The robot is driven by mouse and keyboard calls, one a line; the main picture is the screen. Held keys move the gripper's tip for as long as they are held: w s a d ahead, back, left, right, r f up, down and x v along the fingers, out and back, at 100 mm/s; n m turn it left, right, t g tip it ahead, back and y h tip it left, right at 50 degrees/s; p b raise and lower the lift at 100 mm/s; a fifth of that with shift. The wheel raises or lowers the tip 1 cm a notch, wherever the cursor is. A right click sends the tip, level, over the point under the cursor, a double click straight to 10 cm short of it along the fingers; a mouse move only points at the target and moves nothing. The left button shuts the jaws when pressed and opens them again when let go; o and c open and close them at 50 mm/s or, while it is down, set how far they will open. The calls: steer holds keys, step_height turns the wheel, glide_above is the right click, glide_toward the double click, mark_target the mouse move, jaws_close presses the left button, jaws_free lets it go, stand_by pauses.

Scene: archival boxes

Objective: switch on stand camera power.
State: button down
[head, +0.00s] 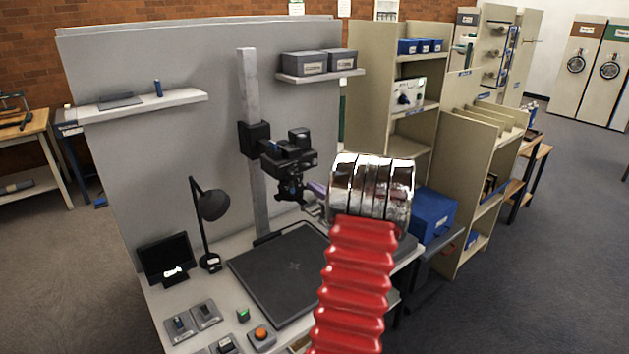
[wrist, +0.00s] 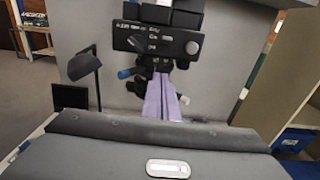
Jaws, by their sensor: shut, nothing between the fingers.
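The black stand camera (head: 288,152) is mounted on a grey upright column above a dark baseboard. In the wrist view its near face (wrist: 155,40) fills the upper middle, with small white markings, little controls and a round knob at the right; the markings are too small to read. My gripper (head: 312,188) is partly hidden behind my silver and red arm in the head view, just right of the camera's lower part. In the wrist view its lavender fingers (wrist: 161,76) are together and empty, with tips just below that face. I cannot tell whether they touch it.
The baseboard (head: 285,272) is bare. A desk lamp (head: 212,205), a small monitor (head: 166,258), switch boxes (head: 206,313), a green button (head: 243,313) and an orange button (head: 261,334) stand on the left of the bench. A blue box (head: 432,213) and shelves are at right.

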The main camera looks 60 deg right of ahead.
steer(key=v, duration=1)
steer(key=shift+r, duration=0.4)
steer(key=shift+f, duration=0.1)
steer(key=w+a+f+n+g+y, duration=0.1)
steer(key=a+f+n+g+y, duration=0.1)
steer(key=a+f+n+y, duration=0.6)
steer(key=w+a+n+g+y, duration=0.2)
steer(key=a+n+g, duration=0.3)
steer(key=a, duration=0.7)
steer(key=w+a+n+g+y, duration=0.1)
steer(key=w+a+n+g, duration=0.15)
steer(key=a+n, duration=0.7)
steer(key=a+r+n+h, duration=0.1)
steer(key=a+r+n, duration=0.3)
steer(key=a, duration=0.6)
steer(key=s+a+r+n+h, duration=0.1)
steer(key=a+r+n, duration=0.2)
steer(key=a+n, duration=0.5)
steer(key=a+r+n+h, duration=0.1)
steer(key=a+r+n, duration=0.3)
steer(key=a, duration=1)
steer(key=n+g, duration=0.1)
steer(key=n, duration=0.1)
steer(key=shift+s+r+n, duration=0.15)
steer(key=shift+r+n, duration=0.15)
steer(key=shift+n, duration=0.05)
